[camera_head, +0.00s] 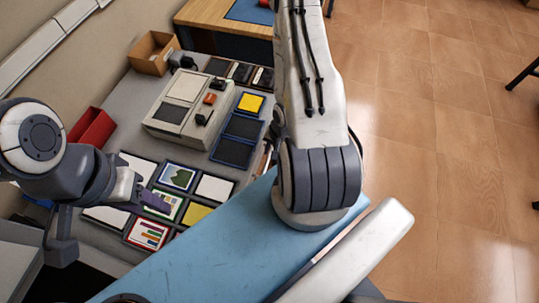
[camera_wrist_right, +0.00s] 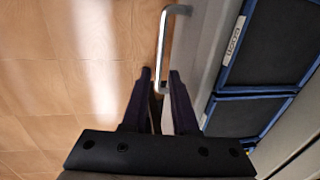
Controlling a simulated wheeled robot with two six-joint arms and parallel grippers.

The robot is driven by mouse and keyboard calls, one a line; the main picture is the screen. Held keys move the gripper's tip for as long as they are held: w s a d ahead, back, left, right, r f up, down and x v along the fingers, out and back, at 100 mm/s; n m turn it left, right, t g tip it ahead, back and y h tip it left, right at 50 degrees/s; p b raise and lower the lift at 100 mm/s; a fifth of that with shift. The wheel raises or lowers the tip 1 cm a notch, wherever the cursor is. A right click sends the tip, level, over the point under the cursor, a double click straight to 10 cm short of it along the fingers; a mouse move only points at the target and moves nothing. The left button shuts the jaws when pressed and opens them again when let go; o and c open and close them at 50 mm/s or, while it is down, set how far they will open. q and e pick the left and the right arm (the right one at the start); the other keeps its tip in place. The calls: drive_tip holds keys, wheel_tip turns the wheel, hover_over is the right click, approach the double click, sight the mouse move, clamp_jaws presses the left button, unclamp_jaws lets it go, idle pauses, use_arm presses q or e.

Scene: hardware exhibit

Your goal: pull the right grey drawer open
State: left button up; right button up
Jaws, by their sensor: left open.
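In the right wrist view a bright metal bar handle (camera_wrist_right: 161,60) stands out from a grey front (camera_wrist_right: 201,55), which I take to be the drawer's. My right gripper (camera_wrist_right: 161,74) has its two dark fingers apart, one on each side of the handle's near end. A gap shows beside the bar, so the fingers do not look closed on it. In the head view my right arm hides this gripper and the drawer front. My left gripper (camera_head: 143,196) is open and empty above the framed cards on the grey table.
The grey table (camera_head: 117,110) carries a beige device (camera_head: 185,108), several framed cards, dark blue-edged trays (camera_head: 238,138), a red bin (camera_head: 92,128) and a cardboard box (camera_head: 153,52).

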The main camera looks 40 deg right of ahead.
sight(268, 158)
drive_tip(key=shift+w+a+f, duration=0.1)
drive_tip(key=shift+w+f, duration=0.05)
drive_tip(key=shift+f, duration=0.9)
drive_tip(key=shift+w+a+f, duration=0.1)
drive_tip(key=shift+w+f, duration=0.05)
drive_tip(key=shift+f, duration=0.9)
clamp_jaws()
drive_tip(key=shift+r, duration=0.1)
